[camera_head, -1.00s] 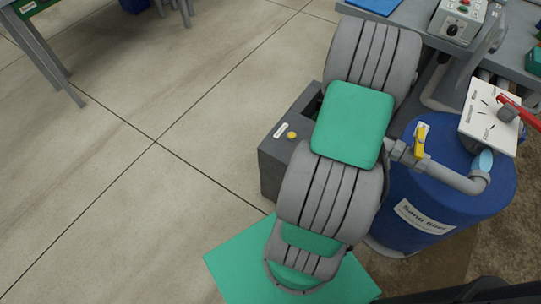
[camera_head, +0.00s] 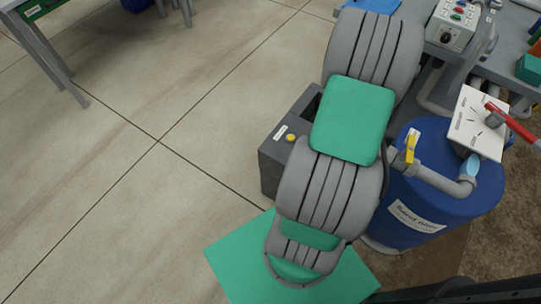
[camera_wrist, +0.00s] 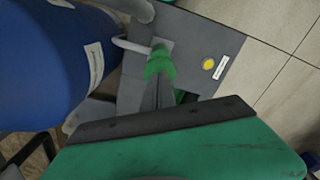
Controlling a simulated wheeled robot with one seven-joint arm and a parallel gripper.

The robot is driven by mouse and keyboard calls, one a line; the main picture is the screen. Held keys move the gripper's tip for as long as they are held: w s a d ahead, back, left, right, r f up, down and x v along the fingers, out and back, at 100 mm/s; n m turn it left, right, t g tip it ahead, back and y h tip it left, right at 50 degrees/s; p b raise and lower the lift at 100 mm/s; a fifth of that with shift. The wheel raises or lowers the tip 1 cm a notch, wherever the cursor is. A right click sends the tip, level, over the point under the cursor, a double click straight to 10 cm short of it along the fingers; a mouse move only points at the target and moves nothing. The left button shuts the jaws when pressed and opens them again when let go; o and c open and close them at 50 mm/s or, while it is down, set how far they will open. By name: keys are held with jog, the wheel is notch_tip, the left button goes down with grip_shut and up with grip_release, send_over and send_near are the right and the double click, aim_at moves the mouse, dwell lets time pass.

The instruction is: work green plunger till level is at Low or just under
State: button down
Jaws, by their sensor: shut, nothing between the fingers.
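In the wrist view my gripper (camera_wrist: 157,82) is shut, its dark fingers together over a grey box (camera_wrist: 185,28). A green piece (camera_wrist: 159,61) shows at the finger ends; I cannot tell whether it is the plunger or part of the fingers. A smaller green patch (camera_wrist: 180,96) shows just right of the fingers, mostly covered. In the head view my arm hides the gripper and whatever is under it. The grey box (camera_head: 271,165) stands left of my arm with a yellow button on top. No level scale or Low mark is readable.
A blue tank (camera_head: 437,205) stands right of my arm, with a grey pipe, a yellow handle (camera_head: 411,146) and a white dial plate (camera_head: 480,122) with a red lever. A control box (camera_head: 453,25) sits on the bench behind.

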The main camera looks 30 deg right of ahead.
jog(key=shift+f+b, duration=2.25)
jog(key=shift+f, duration=1.5)
jog(key=shift+r+p, duration=2.9)
jog(key=shift+r, duration=0.85)
jog(key=shift+r, duration=0.1)
jog(key=w+a+r+n+t+p, duration=0.1)
jog(key=w+a+r+n+p, duration=0.4)
jog(key=a+r, duration=1.05)
jog(key=a+r+p, duration=0.1)
jog(key=a+r, duration=0.2)
jog(key=a, duration=0.4)
jog(key=s+a+r+n+t+p, duration=0.1)
jog(key=a+r+p, duration=0.1)
jog(key=a+r, duration=0.2)
jog(key=s+a+r+n+t+p, duration=0.1)
jog(key=a+r, duration=0.3)
jog(key=a, duration=0.6)
jog(key=shift+s+p, duration=0.25)
jog(key=shift+p, duration=0.3)
